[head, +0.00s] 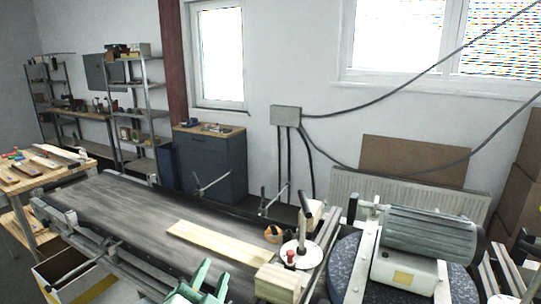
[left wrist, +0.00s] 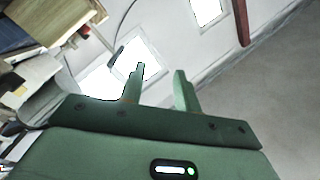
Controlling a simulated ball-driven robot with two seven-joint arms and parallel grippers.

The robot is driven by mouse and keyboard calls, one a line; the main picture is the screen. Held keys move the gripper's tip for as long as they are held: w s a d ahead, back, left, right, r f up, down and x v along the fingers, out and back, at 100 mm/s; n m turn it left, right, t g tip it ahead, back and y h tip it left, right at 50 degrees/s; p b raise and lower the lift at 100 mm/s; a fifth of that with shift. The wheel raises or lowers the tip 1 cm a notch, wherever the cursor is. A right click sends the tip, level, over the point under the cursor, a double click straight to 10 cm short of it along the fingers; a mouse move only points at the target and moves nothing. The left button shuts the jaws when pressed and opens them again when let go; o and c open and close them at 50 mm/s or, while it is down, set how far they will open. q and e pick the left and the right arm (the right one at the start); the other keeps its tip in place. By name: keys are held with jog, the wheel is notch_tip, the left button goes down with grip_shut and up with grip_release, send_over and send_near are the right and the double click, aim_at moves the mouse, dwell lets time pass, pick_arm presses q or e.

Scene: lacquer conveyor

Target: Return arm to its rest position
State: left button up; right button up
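My left gripper (head: 213,277) is green and shows at the bottom edge of the head view, in front of the conveyor (head: 110,205). Its two fingers stand apart with nothing between them. In the left wrist view the same gripper (left wrist: 160,70) is open and empty, and its fingers point toward the wall and windows. Most of the left arm is out of the head view. My right gripper is in neither view.
A pale board (head: 225,243) lies on the conveyor's dark belt. A wooden block (head: 277,283) and a machine with a grey ribbed cylinder (head: 430,236) stand to the right. A workbench (head: 72,172) with boards is at the left. Open space lies above the belt.

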pick_arm(q)
jog(key=s+a+f+n+g+y, duration=0.3)
jog(key=s+a+f+g+y, duration=0.6)
jog(key=s+a+f, duration=1.1)
jog(key=s+d+f+g+h+b, duration=0.1)
jog(key=s+d+f+g+h, duration=0.2)
jog(key=f, duration=1.1)
jog(key=s+d+f+g+h+b, duration=0.1)
jog(key=s+d+f+g+h, duration=0.15)
jog(key=f, duration=1.15)
jog(key=s+f+n+g, duration=0.1)
jog(key=s+f, duration=0.6)
jog(key=s, duration=0.2)
jog(key=s+f+n+g+h, duration=0.1)
jog(key=s+f+n+g, duration=0.1)
jog(key=s+f, duration=0.5)
jog(key=s+b, duration=0.1)
jog(key=s, duration=0.2)
jog(key=shift+s+f, duration=0.25)
jog(key=shift+f, duration=0.1)
